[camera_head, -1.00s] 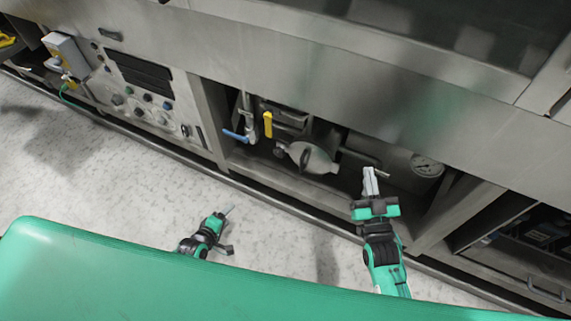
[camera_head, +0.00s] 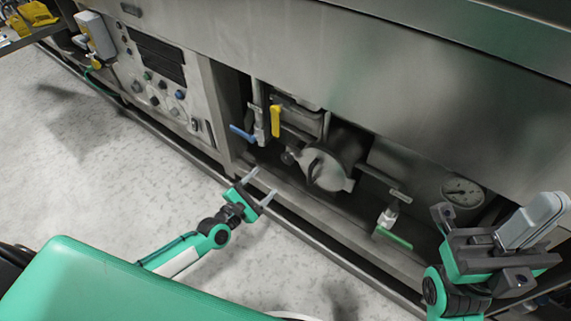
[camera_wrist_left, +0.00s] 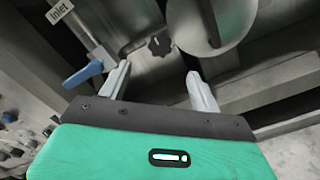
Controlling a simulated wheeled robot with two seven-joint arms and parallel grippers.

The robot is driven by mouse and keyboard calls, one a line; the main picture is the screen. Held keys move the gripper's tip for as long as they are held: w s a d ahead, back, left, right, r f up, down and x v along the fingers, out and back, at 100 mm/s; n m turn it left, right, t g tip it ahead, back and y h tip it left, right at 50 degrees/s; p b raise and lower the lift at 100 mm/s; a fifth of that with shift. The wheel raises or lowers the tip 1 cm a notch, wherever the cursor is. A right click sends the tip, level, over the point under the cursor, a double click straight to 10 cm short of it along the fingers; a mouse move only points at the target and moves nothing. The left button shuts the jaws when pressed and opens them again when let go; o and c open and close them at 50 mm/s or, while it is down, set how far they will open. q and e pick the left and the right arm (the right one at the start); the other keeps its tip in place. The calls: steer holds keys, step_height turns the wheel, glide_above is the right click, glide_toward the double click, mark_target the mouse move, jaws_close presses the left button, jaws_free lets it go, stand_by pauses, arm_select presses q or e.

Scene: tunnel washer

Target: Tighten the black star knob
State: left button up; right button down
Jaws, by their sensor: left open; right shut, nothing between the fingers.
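The black star knob (camera_wrist_left: 159,46) shows in the left wrist view, just beyond my fingertips and left of the round metal cover (camera_wrist_left: 205,22). In the head view the knob (camera_head: 290,157) is a small dark shape at the left edge of the round cover (camera_head: 327,168). My left gripper (camera_head: 261,183) is open and empty in front of the recess, below and left of the knob. In the left wrist view its fingers (camera_wrist_left: 157,74) are spread apart, with the knob ahead between their lines and not touched. My right gripper (camera_head: 538,218) is shut and empty at the right.
A blue valve lever (camera_head: 242,134) and a yellow lever (camera_head: 275,121) hang left of the knob. The blue lever (camera_wrist_left: 83,75) is close to my left finger. A green-handled valve (camera_head: 393,237) and a gauge (camera_head: 462,192) are to the right. The recess's lower ledge runs below.

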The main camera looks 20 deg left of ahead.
mark_target(286, 160)
arm_select(q)
steer(key=b+x, duration=0.2)
steer(key=x, duration=0.9)
steer(key=shift+w, duration=0.2)
steer(key=shift+c, duration=0.2)
steer(key=c, duration=0.9)
